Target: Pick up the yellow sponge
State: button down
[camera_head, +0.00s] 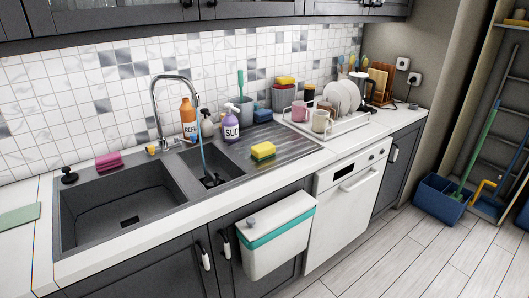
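A yellow sponge (263,150) with a green underside lies flat on the ribbed drainboard (288,142), right of the small sink basin. Another yellow sponge (286,80), with a reddish part below it, sits on top of a grey container (283,97) near the tiled wall. My gripper is not in this view, so its position and state are hidden.
A tall faucet (156,110), an orange refill bottle (188,116) and a purple soap bottle (231,121) stand behind the basins. A pink sponge (108,161) lies at the back left. A dish rack (340,125) with plates and mugs stands right. The drainboard's front is clear.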

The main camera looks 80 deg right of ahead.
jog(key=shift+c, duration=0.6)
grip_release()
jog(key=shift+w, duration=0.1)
